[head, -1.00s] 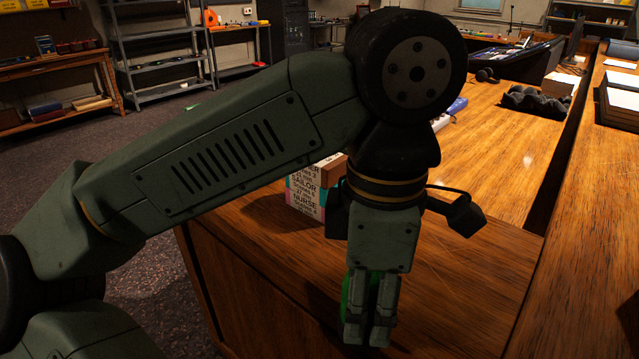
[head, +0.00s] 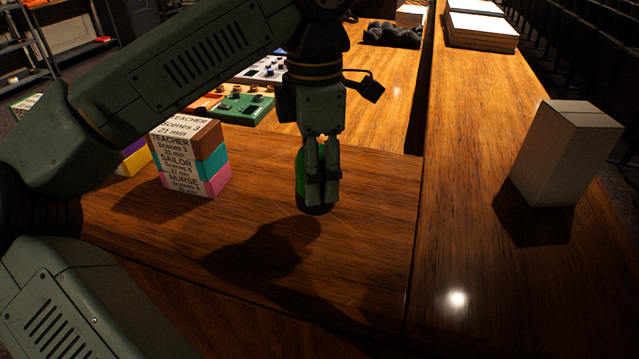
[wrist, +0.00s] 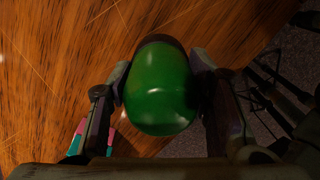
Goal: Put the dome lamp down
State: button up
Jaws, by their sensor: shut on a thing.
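The dome lamp (head: 300,172) has a green dome and a dark base. My gripper (head: 322,203) is shut on it, with the fingers pointing down over the desk (head: 370,240). The fingers hide part of the lamp in the head view. In the wrist view the green dome (wrist: 160,90) sits between the two fingers (wrist: 162,88), with the dark base at its far end. The lamp's shadow lies apart from it to the lower left, so it appears held above the wood.
A stack of labelled blocks (head: 190,160) stands left of the lamp. A green panel with knobs (head: 240,107) lies behind. A pale box (head: 570,150) stands on the right-hand surface, past a dark gap (head: 415,140). The desk in front of the lamp is clear.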

jog(key=shift+w+d+f+b, duration=0.1)
jog(key=shift+w+f+b, duration=0.15)
jog(key=shift+f+b, duration=0.55)
jog(key=shift+w+d+f+b, duration=0.1)
jog(key=shift+w+f+b, duration=0.3)
jog(key=shift+f, duration=0.6)
jog(key=shift+s, duration=0.15)
jog(key=shift+f, duration=0.2)
jog(key=o, duration=1.5)
jog(key=shift+r, duration=0.1)
notch_tip(320, 180, up, 12)
jog(key=shift+r, duration=0.15)
